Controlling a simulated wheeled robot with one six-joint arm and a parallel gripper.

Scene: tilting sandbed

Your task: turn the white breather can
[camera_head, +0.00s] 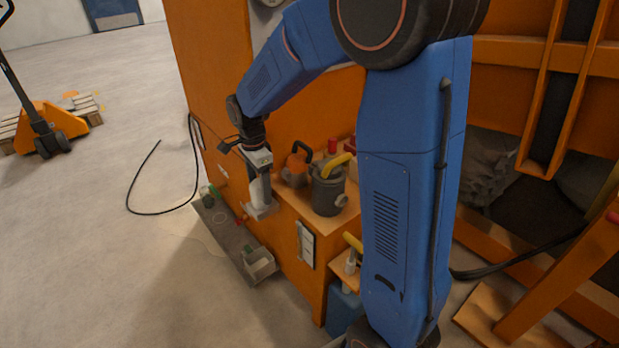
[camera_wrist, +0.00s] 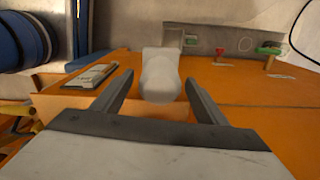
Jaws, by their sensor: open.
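The white breather can (camera_head: 259,192) stands upright on a small grey bracket on the side of the orange cabinet. My gripper (camera_head: 258,168) is right above it in the head view and hides its top. In the wrist view the can (camera_wrist: 159,84) is a smooth pale cylinder with a rounded near end. My open gripper (camera_wrist: 159,77) has one finger on each side of it, with a gap showing on both sides. How deep the can sits between the fingers I cannot tell.
A low grey shelf (camera_head: 226,238) with a green-capped part is below left. The orange cabinet wall (camera_head: 210,90) is close behind.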

